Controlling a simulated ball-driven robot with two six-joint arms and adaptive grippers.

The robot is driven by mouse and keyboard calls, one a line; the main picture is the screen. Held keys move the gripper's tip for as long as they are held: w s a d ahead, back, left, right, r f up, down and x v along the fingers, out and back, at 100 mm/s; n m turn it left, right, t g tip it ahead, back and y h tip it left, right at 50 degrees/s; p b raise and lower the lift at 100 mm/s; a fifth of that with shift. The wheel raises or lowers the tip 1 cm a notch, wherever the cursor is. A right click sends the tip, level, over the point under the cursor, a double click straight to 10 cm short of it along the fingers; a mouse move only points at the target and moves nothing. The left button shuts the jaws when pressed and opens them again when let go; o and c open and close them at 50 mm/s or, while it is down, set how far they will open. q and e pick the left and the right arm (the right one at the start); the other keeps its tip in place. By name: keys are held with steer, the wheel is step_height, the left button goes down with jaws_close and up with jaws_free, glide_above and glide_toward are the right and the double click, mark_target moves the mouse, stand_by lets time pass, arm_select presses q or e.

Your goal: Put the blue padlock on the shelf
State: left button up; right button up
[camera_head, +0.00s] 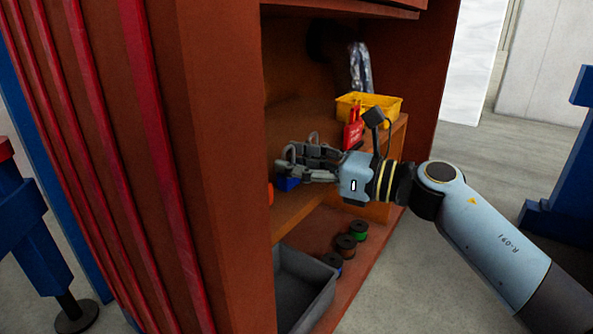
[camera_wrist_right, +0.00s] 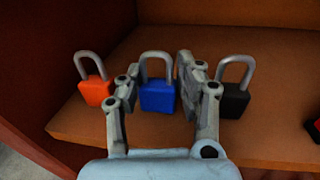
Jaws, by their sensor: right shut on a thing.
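The blue padlock (camera_wrist_right: 158,97) stands upright between the fingers of my right gripper (camera_wrist_right: 155,85) in the right wrist view, its grey shackle up. My right gripper is shut on it. In the head view the blue body (camera_head: 287,184) shows under my right gripper (camera_head: 287,168), inside the red cabinet. The padlock is at the brown shelf (camera_wrist_right: 75,125); I cannot tell whether it touches the board. The shelf also shows in the head view (camera_head: 297,205). My left gripper is not in view.
An orange padlock (camera_wrist_right: 95,90) stands left of the blue one and a black padlock (camera_wrist_right: 234,98) right of it. A red item (camera_head: 353,134) and yellow bin (camera_head: 372,104) are farther along. Below are a grey bin (camera_head: 318,300) and spools (camera_head: 345,243). The cabinet side wall (camera_head: 225,150) is close.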

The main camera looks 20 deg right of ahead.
steer(key=shift+r, duration=0.1)
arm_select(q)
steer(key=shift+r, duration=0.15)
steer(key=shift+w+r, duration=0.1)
arm_select(e)
steer(key=o, duration=0.9)
steer(key=shift+o, duration=0.2)
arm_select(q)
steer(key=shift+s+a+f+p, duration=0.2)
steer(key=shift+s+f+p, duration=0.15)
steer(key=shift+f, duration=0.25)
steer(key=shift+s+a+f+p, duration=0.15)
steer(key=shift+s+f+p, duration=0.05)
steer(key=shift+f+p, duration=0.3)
arm_select(e)
steer(key=v, duration=1.2)
